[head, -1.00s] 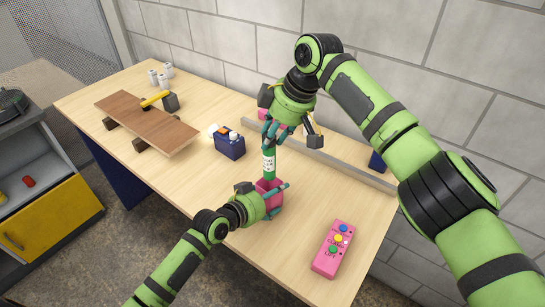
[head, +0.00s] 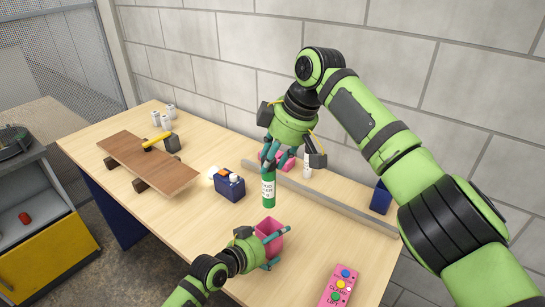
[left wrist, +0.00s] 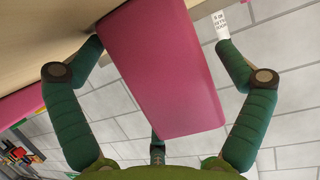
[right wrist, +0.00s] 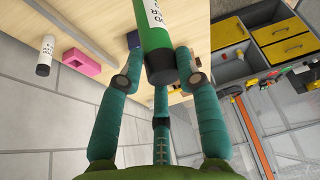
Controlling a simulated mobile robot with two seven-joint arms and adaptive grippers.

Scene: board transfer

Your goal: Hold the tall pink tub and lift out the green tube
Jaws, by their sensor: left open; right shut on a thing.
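The tall pink tub (head: 269,240) stands near the table's front edge. My left gripper (head: 272,246) is open with its fingers on either side of the tub; the left wrist view shows the pink wall (left wrist: 160,75) between the spread fingers (left wrist: 160,42). The green tube (head: 268,198), with a white printed label, hangs upright above the tub, clear of its rim. My right gripper (head: 271,160) is shut on the tube's upper end.
A dark blue box (head: 229,186) stands left of the tube. A pink remote with coloured buttons (head: 338,287) lies at the front right. A brown plank (head: 150,165) is at the left. Behind the tube are a white cylinder (head: 307,166) and a grey rail (head: 335,198).

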